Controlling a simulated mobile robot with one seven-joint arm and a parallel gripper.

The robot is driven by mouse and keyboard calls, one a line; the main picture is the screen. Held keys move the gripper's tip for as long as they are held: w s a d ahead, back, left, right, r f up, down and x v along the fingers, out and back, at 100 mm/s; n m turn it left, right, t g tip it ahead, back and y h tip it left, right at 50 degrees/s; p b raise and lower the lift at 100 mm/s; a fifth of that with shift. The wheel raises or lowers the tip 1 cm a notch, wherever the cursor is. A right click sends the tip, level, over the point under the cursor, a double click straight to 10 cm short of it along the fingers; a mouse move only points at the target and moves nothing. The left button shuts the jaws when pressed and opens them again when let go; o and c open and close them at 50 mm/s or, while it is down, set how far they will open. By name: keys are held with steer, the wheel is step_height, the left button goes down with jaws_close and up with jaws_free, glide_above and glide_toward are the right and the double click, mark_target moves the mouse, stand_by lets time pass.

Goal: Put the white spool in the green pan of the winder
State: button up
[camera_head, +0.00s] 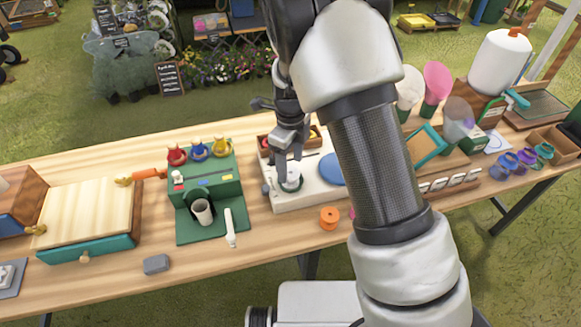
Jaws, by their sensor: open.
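The winder (310,195) is a white base on the table, left of my arm. A blue pan (331,170) sits on its right part, partly hidden behind my arm. A white spool (291,182) is at the winder's left part, with a green rim around its lower part that looks like the green pan (290,189). The spool seems to be in that pan, but the view is too small to be sure. My gripper (289,164) is open, pointing down just above the spool; its fingers hide part of the spool's top.
An orange spool (330,218) lies in front of the winder. A wooden box (318,131) stands behind the winder. The front left table has free room around a grey block (157,264).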

step_height(320, 180, up, 10)
step_height(320, 180, up, 9)
steer(key=n+t+y, duration=0.1)
steer(key=n, duration=0.5)
glide_above(290, 173)
steer(key=s+d, duration=0.5)
steer(key=s+d+r+n+t, duration=0.1)
steer(key=s+d+r+n, duration=0.2)
steer(key=s+n, duration=0.3)
steer(key=s+d+r+n+t, duration=0.2)
steer(key=s+d+r+n, duration=0.1)
steer(key=s+n, duration=0.3)
steer(key=s+d+r+n+t+h, duration=0.1)
steer(key=s+d+r+n, duration=0.2)
steer(key=s+n, duration=0.2)
steer(key=shift+s+d+n+t, duration=0.25)
steer(key=shift+s+n+t, duration=0.05)
steer(key=shift+s+n, duration=0.15)
steer(key=shift+r, duration=0.1)
